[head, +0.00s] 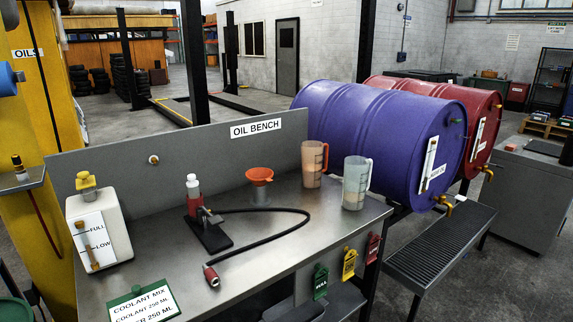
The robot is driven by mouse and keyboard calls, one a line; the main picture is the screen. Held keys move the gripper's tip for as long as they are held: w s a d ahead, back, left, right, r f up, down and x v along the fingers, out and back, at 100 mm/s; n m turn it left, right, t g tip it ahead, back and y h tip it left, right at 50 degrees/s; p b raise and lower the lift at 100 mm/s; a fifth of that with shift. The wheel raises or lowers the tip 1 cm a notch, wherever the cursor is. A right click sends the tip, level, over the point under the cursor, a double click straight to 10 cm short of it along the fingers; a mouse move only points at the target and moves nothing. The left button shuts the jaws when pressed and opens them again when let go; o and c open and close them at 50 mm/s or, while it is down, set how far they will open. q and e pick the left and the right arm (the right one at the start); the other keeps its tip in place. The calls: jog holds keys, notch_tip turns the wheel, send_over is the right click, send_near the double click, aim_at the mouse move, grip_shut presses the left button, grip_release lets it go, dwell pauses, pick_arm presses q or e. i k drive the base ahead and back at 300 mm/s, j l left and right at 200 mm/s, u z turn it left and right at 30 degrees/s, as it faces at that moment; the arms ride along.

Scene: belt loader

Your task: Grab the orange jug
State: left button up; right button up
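The orange jug (312,165) is a translucent peach-orange measuring jug with dark markings. It stands upright near the back right of the grey metal bench (270,245), with its handle on the right. A clear, whitish jug (355,186) stands just right of it and slightly nearer, a small gap apart. An orange funnel (260,175) sits on a grey holder to its left. Neither of my grippers shows in the head view, so nothing is seen touching the jug.
A black hose (290,212) curves over the bench in front of the jugs. A red-and-white bottle (194,192) and a white tank (98,228) stand left. A back panel (160,157) rises behind. Purple (375,135) and red (480,110) drums lie at right.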

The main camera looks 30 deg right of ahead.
aim_at(312, 152)
jog(key=i+l, duration=0.1)
jog(key=l, duration=0.35)
jog(key=i+l, duration=0.1)
jog(key=l, duration=0.35)
jog(key=i+l, duration=0.15)
jog(key=l, duration=0.3)
jog(key=i+l, duration=0.1)
jog(key=l, duration=0.35)
jog(key=i+l, duration=0.1)
jog(key=l, duration=0.35)
jog(key=i+l+z, duration=0.1)
jog(key=l, duration=0.35)
